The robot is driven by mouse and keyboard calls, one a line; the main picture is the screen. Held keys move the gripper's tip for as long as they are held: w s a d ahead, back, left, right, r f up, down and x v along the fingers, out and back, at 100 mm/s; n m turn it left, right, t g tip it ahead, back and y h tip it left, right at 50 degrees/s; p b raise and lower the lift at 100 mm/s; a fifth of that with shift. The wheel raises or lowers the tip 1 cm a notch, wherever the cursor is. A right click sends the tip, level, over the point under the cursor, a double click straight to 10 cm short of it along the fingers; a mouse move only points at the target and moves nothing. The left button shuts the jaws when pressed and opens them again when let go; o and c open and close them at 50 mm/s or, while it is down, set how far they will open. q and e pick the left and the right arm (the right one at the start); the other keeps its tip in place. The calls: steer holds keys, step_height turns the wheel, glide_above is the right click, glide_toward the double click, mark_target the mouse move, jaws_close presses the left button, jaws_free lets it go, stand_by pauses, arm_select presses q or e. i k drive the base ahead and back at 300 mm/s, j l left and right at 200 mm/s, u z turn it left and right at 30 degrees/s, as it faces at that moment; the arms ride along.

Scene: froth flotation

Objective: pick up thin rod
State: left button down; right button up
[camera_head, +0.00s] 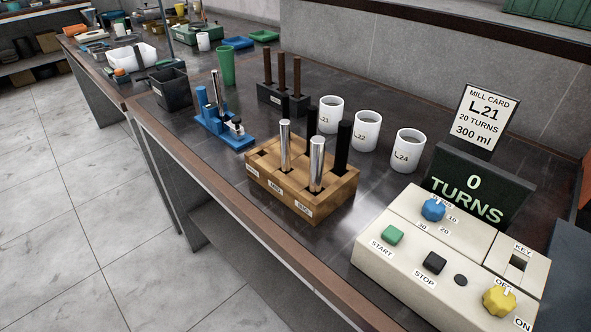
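A wooden block (322,203) with small labels on its front stands on the dark bench near the middle of the picture. Two upright metal rods stand in it: a slimmer rod (285,148) on the left and a thicker rod (317,165) on the right. Two black uprights show behind them, one a black bar (343,145), the other partly hidden. The block's labels are too small to read surely. I cannot tell for certain which piece is the thin rod; the slimmer metal one fits. Neither of my grippers is in view.
White cups (408,150) stand behind the block. A control box (450,255) with a "0 TURNS" display (473,198) and a mill card (484,115) is at right. A blue stand (222,128), black rack (283,100), black bin (172,90) and green cup (226,66) lie farther left.

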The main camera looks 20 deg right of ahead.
mark_target(214, 73)
steer(key=i+j+z, duration=0.8)
steer(key=i+l, duration=0.05)
